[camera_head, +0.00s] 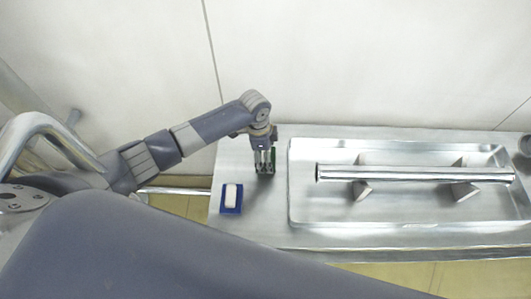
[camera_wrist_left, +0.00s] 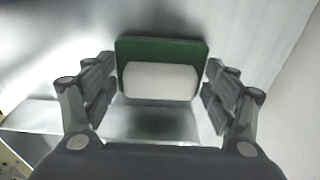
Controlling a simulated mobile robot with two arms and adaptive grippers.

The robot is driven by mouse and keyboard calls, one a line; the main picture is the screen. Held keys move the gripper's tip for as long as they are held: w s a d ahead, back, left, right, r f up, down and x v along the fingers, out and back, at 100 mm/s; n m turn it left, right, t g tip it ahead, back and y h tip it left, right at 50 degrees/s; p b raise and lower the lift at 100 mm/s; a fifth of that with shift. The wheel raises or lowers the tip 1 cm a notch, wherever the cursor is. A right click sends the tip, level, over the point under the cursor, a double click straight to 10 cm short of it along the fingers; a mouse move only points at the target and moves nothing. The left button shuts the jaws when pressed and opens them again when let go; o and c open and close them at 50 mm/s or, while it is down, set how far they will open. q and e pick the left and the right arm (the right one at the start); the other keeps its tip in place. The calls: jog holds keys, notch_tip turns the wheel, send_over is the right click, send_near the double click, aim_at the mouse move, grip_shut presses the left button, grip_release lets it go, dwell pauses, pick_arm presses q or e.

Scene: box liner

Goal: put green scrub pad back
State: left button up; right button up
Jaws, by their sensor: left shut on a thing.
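The green scrub pad (camera_wrist_left: 160,48) has a white block-shaped grip on it and shows between the fingers in the left wrist view. In the head view only a sliver of the green pad (camera_head: 273,158) shows behind the fingers. My left gripper (camera_head: 264,169) points down over the left part of the metal counter, shut on the pad. The fingers (camera_wrist_left: 159,95) stand on both sides of the white grip. I cannot tell whether the pad touches the counter. My right gripper is not in view.
A blue pad with a white top (camera_head: 230,198) lies on the counter (camera_head: 262,222), left of and in front of my gripper. A shallow metal tray (camera_head: 300,215) to the right holds a long metal bar (camera_head: 415,174) on supports. A wall (camera_head: 350,60) rises behind.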

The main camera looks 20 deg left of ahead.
pick_arm(q)
jog(key=shift+f, duration=0.15)
jog(key=o, duration=0.9)
jog(key=shift+o, duration=0.2)
notch_tip(320, 180, up, 12)
jog(key=a, duration=0.1)
jog(key=shift+s+a+b, duration=0.2)
jog(key=shift+s+b, duration=0.05)
jog(key=shift+b, duration=0.05)
